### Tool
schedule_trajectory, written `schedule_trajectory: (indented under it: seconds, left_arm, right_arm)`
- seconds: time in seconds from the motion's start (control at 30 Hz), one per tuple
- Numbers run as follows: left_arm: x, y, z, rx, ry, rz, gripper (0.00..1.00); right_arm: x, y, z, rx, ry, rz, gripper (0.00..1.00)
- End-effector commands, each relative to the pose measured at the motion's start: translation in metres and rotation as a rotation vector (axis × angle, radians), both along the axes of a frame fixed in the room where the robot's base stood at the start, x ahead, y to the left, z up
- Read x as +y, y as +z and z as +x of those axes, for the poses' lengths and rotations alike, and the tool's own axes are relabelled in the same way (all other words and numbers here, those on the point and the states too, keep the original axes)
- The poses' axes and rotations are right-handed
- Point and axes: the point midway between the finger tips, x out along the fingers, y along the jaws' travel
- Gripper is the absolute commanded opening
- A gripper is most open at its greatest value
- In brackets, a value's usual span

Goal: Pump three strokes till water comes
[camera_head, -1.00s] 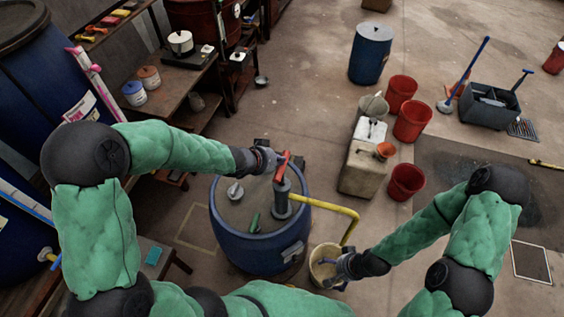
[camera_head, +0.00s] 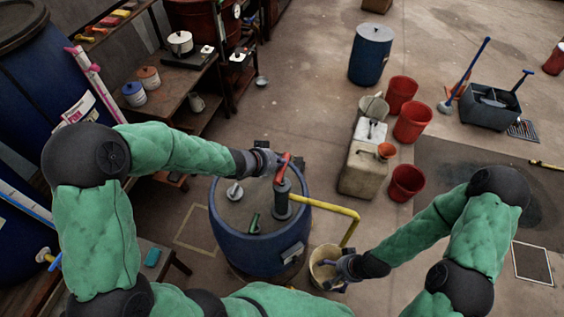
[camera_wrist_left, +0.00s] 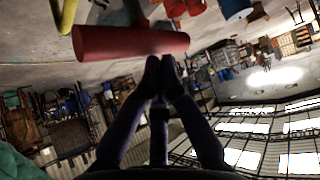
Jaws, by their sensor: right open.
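The hand pump (camera_head: 282,202) stands upright on the lid of a blue drum (camera_head: 248,252). Its red handle (camera_head: 281,170) is at the top, and a yellow spout pipe (camera_head: 335,208) runs right and bends down over a beige bucket (camera_head: 317,258). My left gripper (camera_head: 273,160) is at the handle. In the left wrist view its fingertips (camera_wrist_left: 160,66) are together, right against or just below the red handle bar (camera_wrist_left: 125,42), which crosses in front of them rather than between them. My right gripper (camera_head: 334,268) is open at the bucket's right rim. I cannot make out water at the spout.
A beige canister (camera_head: 361,172) and several red buckets (camera_head: 406,182) stand right of the drum. A shelf (camera_head: 192,90) with pots is at the back left. A small funnel-like object (camera_head: 234,191) and a green item (camera_head: 253,224) are on the drum lid.

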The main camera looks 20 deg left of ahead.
Motion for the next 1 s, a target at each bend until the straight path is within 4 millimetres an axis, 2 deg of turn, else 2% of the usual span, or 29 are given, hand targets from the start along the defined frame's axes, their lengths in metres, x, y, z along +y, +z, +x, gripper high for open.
schedule_trajectory:
  seconds: [1.0]
  left_arm:
    - [0.0, -0.012, -0.001, 0.004, -0.001, 0.001, 0.0]
  right_arm:
    - [0.0, -0.01, 0.0, 0.0, 0.0, 0.0, 0.94]
